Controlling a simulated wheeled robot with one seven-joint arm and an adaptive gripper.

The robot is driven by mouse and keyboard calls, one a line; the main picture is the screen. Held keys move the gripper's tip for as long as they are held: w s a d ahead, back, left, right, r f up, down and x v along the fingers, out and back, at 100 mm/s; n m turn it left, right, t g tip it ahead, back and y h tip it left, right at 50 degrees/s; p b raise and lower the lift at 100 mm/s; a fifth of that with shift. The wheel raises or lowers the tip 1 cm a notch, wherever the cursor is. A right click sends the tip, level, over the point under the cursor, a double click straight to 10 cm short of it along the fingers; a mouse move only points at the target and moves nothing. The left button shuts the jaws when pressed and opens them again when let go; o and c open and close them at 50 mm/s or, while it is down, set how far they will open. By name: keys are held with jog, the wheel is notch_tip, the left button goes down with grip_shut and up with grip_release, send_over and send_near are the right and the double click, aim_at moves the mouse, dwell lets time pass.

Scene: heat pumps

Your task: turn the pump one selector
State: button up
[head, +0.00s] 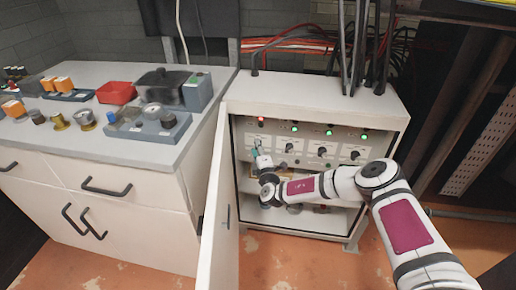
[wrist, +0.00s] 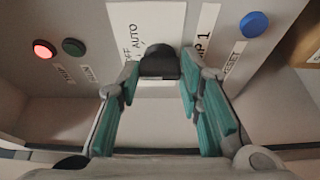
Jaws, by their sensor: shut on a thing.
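The pump one selector (wrist: 160,62) is a black knob on a white plate (wrist: 128,22) with "OFF" and "AUTO" lettering, at the top middle of the wrist view. A label ending in "p 1" (wrist: 205,35) is beside it. My gripper (wrist: 158,82) has teal finger pads, one on each side of the knob, and is shut on it. In the head view my gripper (head: 258,155) is at the leftmost selector of the panel and covers most of it. The knob's exact pointing direction is hard to tell.
Red (wrist: 44,48) and green (wrist: 73,47) lights and a blue reset button (wrist: 254,24) flank the selector. More selectors (head: 322,152) sit to the right. The open cabinet door (head: 219,215) stands left of my arm. A counter (head: 150,146) with parts is farther left.

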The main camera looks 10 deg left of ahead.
jog(key=o, duration=1.2)
jog(key=shift+c, duration=0.2)
jog(key=v, duration=1.2)
